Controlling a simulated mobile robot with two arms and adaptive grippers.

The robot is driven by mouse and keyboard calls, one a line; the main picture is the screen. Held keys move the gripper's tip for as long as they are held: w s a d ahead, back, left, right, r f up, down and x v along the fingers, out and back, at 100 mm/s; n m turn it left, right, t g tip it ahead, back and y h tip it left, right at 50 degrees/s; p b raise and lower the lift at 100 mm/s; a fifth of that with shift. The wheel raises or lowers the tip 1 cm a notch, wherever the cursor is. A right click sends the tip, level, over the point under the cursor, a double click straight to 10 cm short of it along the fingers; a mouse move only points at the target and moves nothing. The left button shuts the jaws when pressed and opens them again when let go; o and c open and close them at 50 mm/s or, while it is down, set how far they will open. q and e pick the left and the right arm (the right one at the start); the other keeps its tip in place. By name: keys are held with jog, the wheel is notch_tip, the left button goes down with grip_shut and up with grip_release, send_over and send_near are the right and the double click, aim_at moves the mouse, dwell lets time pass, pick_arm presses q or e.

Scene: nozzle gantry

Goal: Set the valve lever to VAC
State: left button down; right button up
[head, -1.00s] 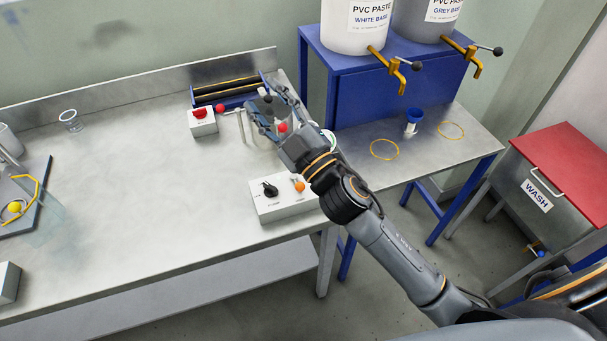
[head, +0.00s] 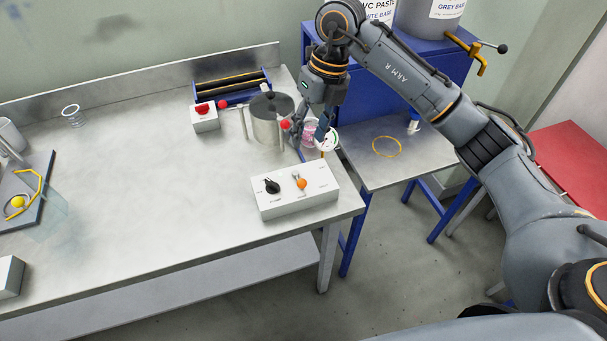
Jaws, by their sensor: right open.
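A white control box (head: 310,198) sits near the front right corner of the steel bench. A short lever with an orange ball (head: 302,184) stands on its top, tilted toward the front. A black knob (head: 272,187) is left of it. The printed labels are too small to read, so I cannot tell which one marks VAC. My right gripper (head: 308,146) is open and points down, behind and above the box, apart from the lever. My left gripper is not in view.
A pink-filled jar (head: 308,132) and a round white gauge (head: 327,139) are close to my right fingers. A red-button box (head: 205,122) stands further left. The bench's middle is clear.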

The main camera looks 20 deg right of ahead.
aim_at(302, 180)
jog(key=shift+h, duration=0.3)
jog(key=f+p, duration=0.1)
jog(key=f, duration=0.3)
jog(key=a+f+p, duration=0.1)
jog(key=f, duration=0.3)
jog(key=f+p, duration=0.1)
jog(key=f, duration=0.3)
jog(key=shift+s+a, duration=0.2)
jog(key=shift+s, duration=0.1)
jog(key=shift+a+f+p, duration=0.1)
jog(key=shift+f+p, duration=0.2)
jog(key=shift+f, duration=0.35)
grip_shut()
